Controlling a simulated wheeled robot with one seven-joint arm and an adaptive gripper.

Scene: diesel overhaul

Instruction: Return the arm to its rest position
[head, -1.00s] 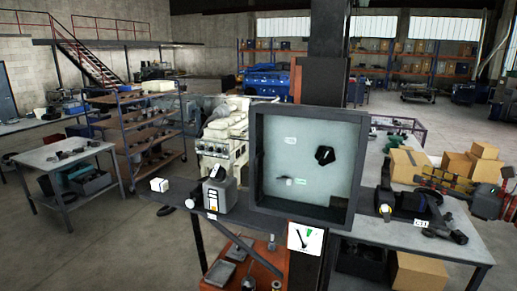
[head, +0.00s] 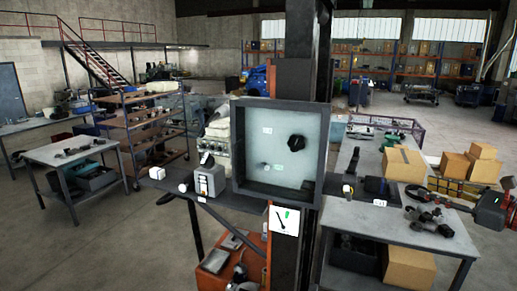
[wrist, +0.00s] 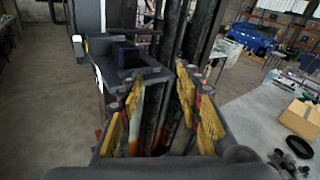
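My gripper (wrist: 158,78) shows in the wrist view with its two yellow-padded fingers apart and nothing visible between them. Dark posts and a grey bracket show beyond the fingers. In the head view, a red and dark part of my arm's end (head: 490,208) shows at the right edge, over the right workbench (head: 400,226). The fingertips are hard to make out there. The rest of my arm is out of view.
A framed panel with a black knob (head: 297,142) stands on a dark post, centre. A grey switch box (head: 209,181) sits left of it. Floor (head: 95,240) at left is clear.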

